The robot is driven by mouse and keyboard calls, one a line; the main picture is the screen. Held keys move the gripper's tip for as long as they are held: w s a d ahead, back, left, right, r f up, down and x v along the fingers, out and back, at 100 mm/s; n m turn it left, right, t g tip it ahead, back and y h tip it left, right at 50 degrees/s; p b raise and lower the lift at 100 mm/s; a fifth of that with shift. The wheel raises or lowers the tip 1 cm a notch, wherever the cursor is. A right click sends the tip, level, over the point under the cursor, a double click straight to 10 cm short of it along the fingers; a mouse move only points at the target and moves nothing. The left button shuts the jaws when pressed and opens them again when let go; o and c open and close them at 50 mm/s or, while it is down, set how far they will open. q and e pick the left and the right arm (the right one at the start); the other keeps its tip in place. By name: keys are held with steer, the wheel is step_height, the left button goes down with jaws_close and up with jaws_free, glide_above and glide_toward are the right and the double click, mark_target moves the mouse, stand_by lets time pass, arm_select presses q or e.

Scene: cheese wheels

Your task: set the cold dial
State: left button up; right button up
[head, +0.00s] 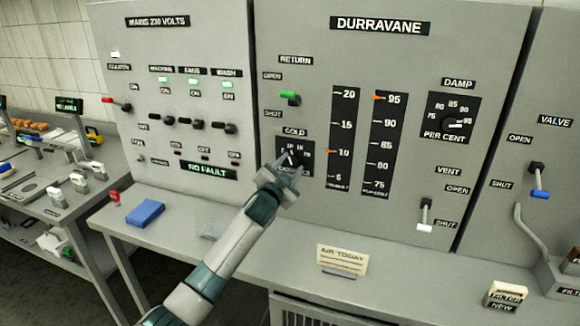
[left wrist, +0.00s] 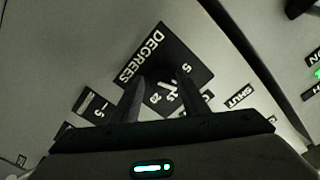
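The cold dial (head: 285,165) is on a black square plate under the COLD label on the Durravane panel. My left gripper (head: 291,160) is at it and hides part of its scale. In the left wrist view the dial's black plate (left wrist: 160,58) reads DEGREES with numbers around it. My left gripper's two fingers (left wrist: 161,85) stand apart there, one on each side of the dark knob (left wrist: 158,74). I cannot tell whether they touch it. The dial's exact setting is not readable. My right gripper is not in view.
Above the dial is a green-handled RETURN lever (head: 290,97). To its right are two tall gauges (head: 341,138) with orange pointers, and a DAMP dial (head: 452,122). A blue block (head: 145,212) and an AIR TODAY card (head: 341,260) are on the ledge below.

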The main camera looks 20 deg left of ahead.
arm_select(q)
steer(key=c, duration=0.8)
steer(key=shift+o, duration=0.2)
steer(key=shift+n, duration=0.4)
steer(key=n, duration=0.3)
steer(key=shift+n, duration=2.2)
steer(key=o, duration=1.1)
steer(key=shift+c, duration=0.2)
